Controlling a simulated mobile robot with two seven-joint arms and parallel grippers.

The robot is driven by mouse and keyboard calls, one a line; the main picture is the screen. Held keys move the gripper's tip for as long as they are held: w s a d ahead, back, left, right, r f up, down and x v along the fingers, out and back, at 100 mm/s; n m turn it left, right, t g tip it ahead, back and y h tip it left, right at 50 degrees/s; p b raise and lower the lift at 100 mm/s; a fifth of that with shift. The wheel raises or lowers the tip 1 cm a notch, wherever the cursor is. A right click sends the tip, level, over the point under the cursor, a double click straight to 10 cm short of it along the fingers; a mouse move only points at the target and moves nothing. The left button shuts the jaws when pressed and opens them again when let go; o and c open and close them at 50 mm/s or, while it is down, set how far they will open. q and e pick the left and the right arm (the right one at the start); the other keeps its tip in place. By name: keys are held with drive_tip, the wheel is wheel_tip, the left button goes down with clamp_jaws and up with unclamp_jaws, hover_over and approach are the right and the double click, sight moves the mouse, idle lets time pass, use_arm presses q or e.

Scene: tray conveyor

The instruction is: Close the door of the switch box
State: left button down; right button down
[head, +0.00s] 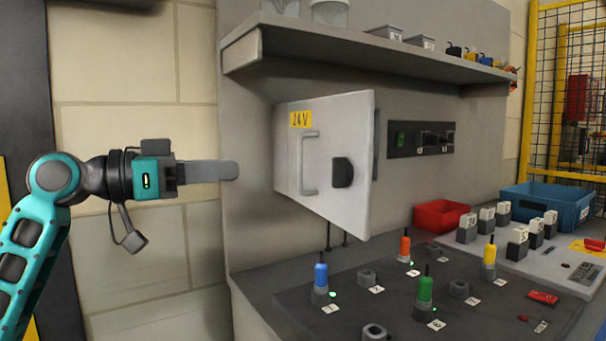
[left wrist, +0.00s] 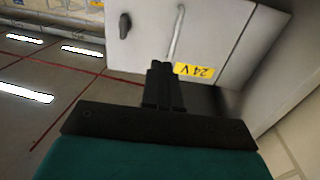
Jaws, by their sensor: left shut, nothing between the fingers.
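The switch box door (head: 345,205) is a light grey panel with a yellow 24 V label (head: 301,119), a bar handle (head: 303,163) and a black knob (head: 342,172). It stands ajar, its knob-side edge swung out from the wall panel. The box behind it is mostly hidden. My left gripper (head: 234,170) is shut and empty, left of the door with a gap between. In the left wrist view the closed fingers (left wrist: 161,68) point towards the door (left wrist: 145,45), its label (left wrist: 194,71) appearing upside down. My right gripper is not in view.
A shelf (head: 300,35) with small items juts out above the door. Below lies a dark board (head: 290,290) with coloured pegs. A red bin (head: 440,214), a blue bin (head: 545,205) and a dark switch panel (head: 420,140) are to the right.

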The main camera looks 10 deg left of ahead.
sight(326, 163)
use_arm(q)
drive_tip(key=x, duration=1.3)
drive_tip(key=shift+w+d+r+p, duration=0.1)
drive_tip(key=shift+w+d+p, duration=0.1)
drive_tip(key=shift+d+p, duration=0.15)
